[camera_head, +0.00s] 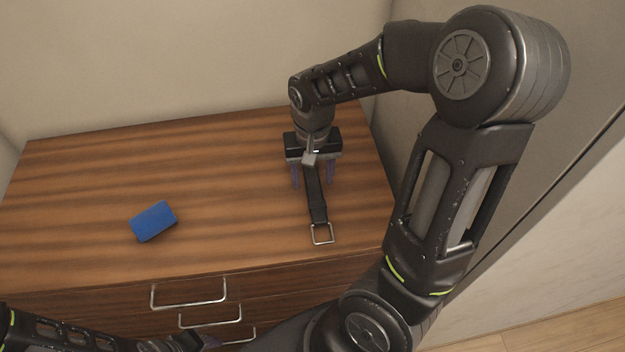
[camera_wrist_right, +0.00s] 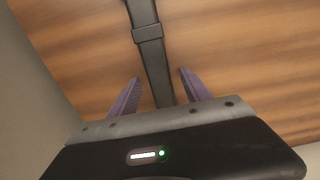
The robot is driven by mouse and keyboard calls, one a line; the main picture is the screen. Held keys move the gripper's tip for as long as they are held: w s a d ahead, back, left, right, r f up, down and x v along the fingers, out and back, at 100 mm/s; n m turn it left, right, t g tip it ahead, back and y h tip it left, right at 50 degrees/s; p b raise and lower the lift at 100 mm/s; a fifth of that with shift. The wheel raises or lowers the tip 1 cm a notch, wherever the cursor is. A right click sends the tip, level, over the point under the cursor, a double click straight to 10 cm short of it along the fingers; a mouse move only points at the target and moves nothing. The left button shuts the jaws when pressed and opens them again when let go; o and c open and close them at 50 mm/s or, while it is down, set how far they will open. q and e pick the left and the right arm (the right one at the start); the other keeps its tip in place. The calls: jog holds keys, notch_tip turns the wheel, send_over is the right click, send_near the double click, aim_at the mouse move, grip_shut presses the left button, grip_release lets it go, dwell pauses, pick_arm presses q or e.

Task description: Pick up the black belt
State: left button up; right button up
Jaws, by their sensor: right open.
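The black belt (camera_head: 316,200) lies on the wooden dresser top, running front to back, with its square metal buckle (camera_head: 322,234) toward the front edge. Its far end is hidden under my right gripper. My right gripper (camera_head: 312,184) is over the belt, pointing down, with its two purple fingers open on either side of the strap. In the right wrist view the belt (camera_wrist_right: 153,55) passes between the open fingers (camera_wrist_right: 158,88), and a dark loop crosses the strap. Part of my left arm shows at the lower left; its fingertips are not clearly visible.
A blue block-like object (camera_head: 153,221) lies on the dresser top (camera_head: 80,190) to the left of the belt. The dresser front has several drawers with metal handles (camera_head: 190,303). Walls stand behind and to the right. The left part of the top is mostly clear.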

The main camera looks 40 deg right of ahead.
grip_shut()
dwell(0.6)
